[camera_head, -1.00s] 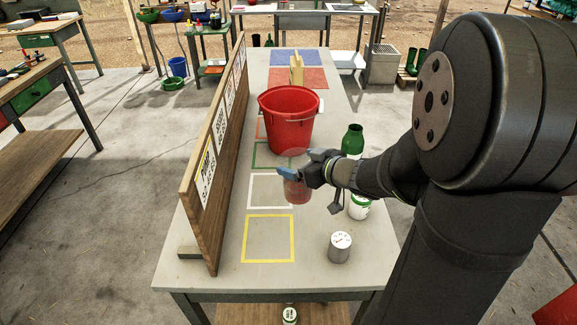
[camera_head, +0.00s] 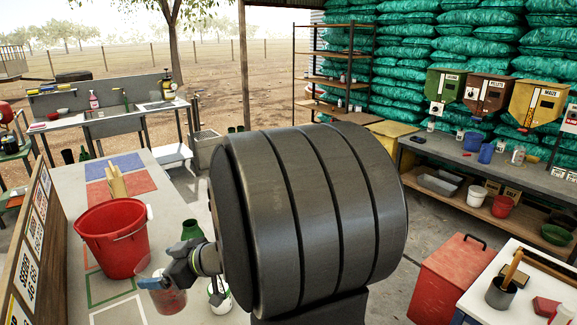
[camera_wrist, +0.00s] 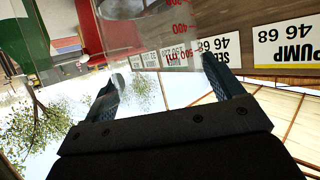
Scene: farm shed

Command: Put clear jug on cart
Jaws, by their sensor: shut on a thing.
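The clear jug (camera_head: 172,299) is in my gripper (camera_head: 155,283) at the lower left of the head view, by the near part of the grey table (camera_head: 70,195). In the wrist view, the jug (camera_wrist: 150,38) shows see-through walls with red measuring marks, and my gripper (camera_wrist: 168,90) has one finger on each side of it. My gripper is shut on the jug. My arm hides part of the table and floor. I cannot make out a cart in these frames.
A red bucket (camera_head: 112,240) stands behind the jug, and a green bottle (camera_head: 192,230) and a white-and-green can (camera_head: 219,291) stand near my gripper. A wooden sign board (camera_head: 30,240) edges the table. A red chest (camera_head: 450,277) and a shelf bench (camera_head: 490,168) are at right.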

